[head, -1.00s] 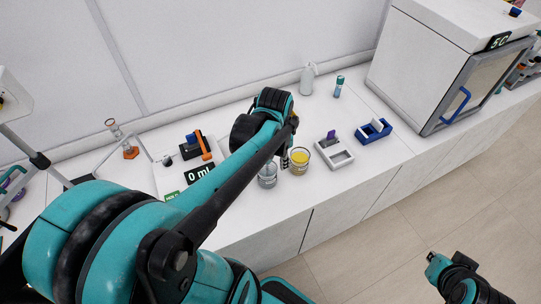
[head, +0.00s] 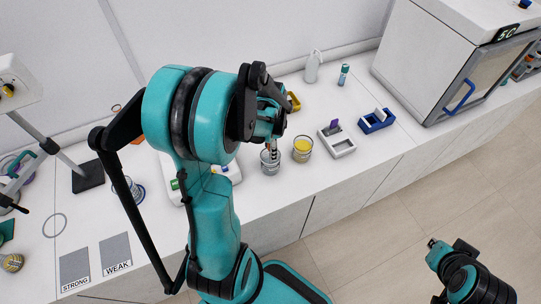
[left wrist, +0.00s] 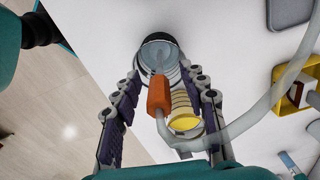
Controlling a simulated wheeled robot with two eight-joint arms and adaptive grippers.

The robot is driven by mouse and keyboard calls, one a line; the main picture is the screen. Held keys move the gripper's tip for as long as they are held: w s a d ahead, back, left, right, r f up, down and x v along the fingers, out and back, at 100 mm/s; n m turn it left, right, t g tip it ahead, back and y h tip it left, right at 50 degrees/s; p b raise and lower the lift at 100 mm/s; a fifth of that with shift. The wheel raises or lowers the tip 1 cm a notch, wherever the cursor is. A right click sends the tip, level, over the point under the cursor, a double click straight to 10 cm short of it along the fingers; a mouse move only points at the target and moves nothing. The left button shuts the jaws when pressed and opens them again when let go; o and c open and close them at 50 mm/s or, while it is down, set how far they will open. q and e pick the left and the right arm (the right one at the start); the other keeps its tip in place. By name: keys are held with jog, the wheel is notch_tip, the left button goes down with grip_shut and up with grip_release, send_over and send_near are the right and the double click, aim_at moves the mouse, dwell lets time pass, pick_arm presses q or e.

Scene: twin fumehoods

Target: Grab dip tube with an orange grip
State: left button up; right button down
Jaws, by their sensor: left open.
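The dip tube's orange grip (left wrist: 159,95) shows in the left wrist view, with a clear hose (left wrist: 240,125) running from it towards the right. My left gripper (left wrist: 164,112) is open, with one finger on each side of the orange grip and visible gaps between. A glass beaker of clear liquid (left wrist: 160,55) lies beyond the grip; it also shows in the head view (head: 270,164). In the head view my left gripper (head: 268,142) is just above this beaker, largely hidden by my arm. My right gripper (head: 433,243) is away over the floor, its jaws unclear.
A beaker of yellow liquid (head: 302,151) stands right beside the clear one. A grey-white holder (head: 337,142), a blue rack (head: 376,121) and a yellow holder (head: 294,102) are nearby. A white cabinet (head: 440,60) stands at right. The counter's front edge is close.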

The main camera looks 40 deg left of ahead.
pick_arm(q)
jog(key=shift+c, duration=0.4)
grip_shut()
